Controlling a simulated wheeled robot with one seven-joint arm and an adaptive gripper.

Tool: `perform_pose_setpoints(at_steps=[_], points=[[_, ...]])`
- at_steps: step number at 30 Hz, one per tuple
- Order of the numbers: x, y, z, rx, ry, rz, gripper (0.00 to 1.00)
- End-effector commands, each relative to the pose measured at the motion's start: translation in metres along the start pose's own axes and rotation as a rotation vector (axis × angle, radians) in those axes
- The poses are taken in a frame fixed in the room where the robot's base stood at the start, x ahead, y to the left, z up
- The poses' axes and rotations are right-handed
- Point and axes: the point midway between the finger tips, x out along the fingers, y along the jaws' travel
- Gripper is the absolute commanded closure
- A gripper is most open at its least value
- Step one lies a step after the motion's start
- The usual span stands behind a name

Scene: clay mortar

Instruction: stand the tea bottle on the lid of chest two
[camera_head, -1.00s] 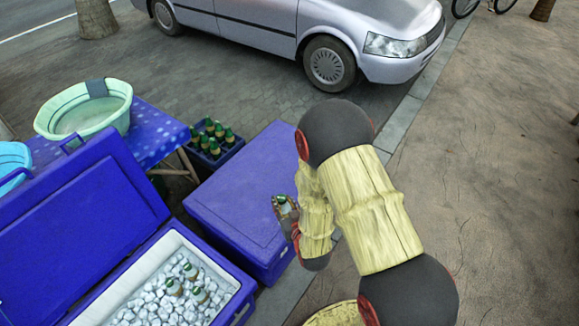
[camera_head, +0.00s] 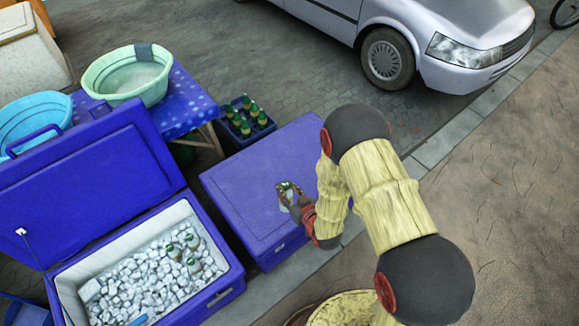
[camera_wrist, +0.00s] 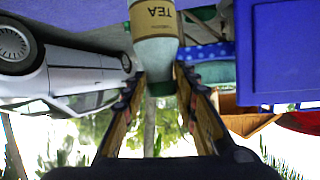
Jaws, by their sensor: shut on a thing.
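The tea bottle (camera_wrist: 157,20) has a brown label reading TEA, inverted in the wrist view, and a green cap end. My gripper (camera_wrist: 157,88) is shut around its neck end. In the head view my gripper (camera_head: 289,196) holds the bottle over the closed blue chest, whose lid (camera_head: 245,175) is flat and bare. The bottle looks roughly upright. Its base is cut off in the wrist view, so I cannot tell whether it touches the lid. No number shows on the chest.
An open blue chest (camera_head: 232,283) with ice and several bottles stands at left. A crate of green-capped bottles (camera_head: 243,124) is behind the closed chest. A spotted table (camera_head: 187,103) holds a green basin (camera_head: 127,75). A silver car (camera_head: 440,45) is parked beyond.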

Motion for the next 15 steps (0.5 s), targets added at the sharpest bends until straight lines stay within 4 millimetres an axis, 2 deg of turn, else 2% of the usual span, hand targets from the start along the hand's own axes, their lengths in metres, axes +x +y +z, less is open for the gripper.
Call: perform_pose_setpoints(at_steps=[3,6,11,15], points=[[0.007,-0.029,-0.002,-0.019,-0.004,-0.072,1.0],[0.012,-0.046,0.0,-0.031,-0.007,-0.116,1.0],[0.016,-0.061,0.003,-0.04,-0.009,-0.156,1.0],[0.025,-0.058,0.005,-0.041,-0.009,-0.161,1.0]])
